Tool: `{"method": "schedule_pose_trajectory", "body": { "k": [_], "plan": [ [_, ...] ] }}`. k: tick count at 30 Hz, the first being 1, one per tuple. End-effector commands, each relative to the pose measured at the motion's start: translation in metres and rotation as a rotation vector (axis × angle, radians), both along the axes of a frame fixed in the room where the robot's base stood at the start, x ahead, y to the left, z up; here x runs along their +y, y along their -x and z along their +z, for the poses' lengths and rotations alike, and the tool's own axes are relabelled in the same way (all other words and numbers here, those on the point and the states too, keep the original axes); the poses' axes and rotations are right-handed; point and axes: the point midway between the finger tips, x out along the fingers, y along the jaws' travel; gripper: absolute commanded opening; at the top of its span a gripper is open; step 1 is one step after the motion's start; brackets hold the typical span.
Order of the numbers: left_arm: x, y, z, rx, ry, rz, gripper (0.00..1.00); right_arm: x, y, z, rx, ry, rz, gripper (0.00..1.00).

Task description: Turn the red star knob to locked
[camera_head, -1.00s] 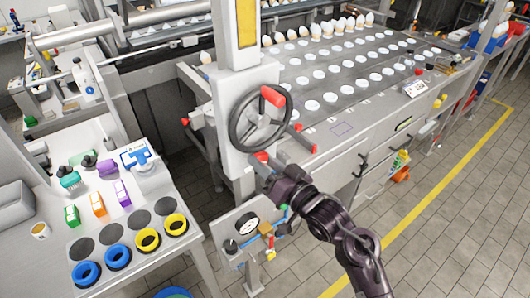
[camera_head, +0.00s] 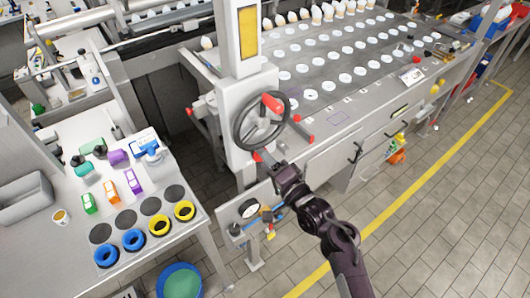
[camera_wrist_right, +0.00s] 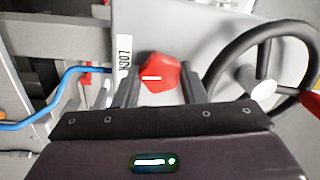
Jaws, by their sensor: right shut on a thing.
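The red star knob (camera_wrist_right: 160,74) sits on the pale machine panel, with a short white mark lying level across its face in the wrist view. My right gripper (camera_wrist_right: 159,88) has one finger on each side of it and is shut on it. In the head view the red knob (camera_head: 257,157) shows only as a small patch below the handwheel, mostly hidden by my right gripper (camera_head: 268,166). Any lock marking around the knob cannot be read. My left gripper is not in view.
A dark handwheel (camera_head: 260,121) with a red handle is just above the knob. A label plate (camera_wrist_right: 124,56) and a blue hose (camera_wrist_right: 50,105) lie to the left in the wrist view. A gauge (camera_head: 249,208) hangs below. A side table (camera_head: 185,238) holds several rings and bottles.

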Motion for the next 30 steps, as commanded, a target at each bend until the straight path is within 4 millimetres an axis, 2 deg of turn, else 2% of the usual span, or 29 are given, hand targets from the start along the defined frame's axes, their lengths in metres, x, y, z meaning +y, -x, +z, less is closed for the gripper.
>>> {"method": "schedule_pose_trajectory", "body": {
  "k": [7, 23, 24, 28, 30],
  "plan": [
    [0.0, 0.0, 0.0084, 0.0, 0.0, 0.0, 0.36, 0.0002, -0.0001, 0.0018, 0.045, -0.067, 0.0, 0.15],
    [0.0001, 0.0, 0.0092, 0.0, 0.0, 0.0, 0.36, -0.0001, -0.0003, 0.001, 0.057, -0.084, -0.001, 0.15],
    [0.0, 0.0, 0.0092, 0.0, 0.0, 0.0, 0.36, -0.0001, -0.0003, 0.001, 0.056, -0.084, -0.001, 0.41],
    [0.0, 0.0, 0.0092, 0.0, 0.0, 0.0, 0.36, 0.0, -0.0003, 0.0008, 0.057, -0.083, -0.001, 0.58],
    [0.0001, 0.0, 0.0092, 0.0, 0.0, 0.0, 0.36, -0.0001, -0.0002, 0.0006, 0.058, -0.082, 0.0, 0.59]
  ]
}}
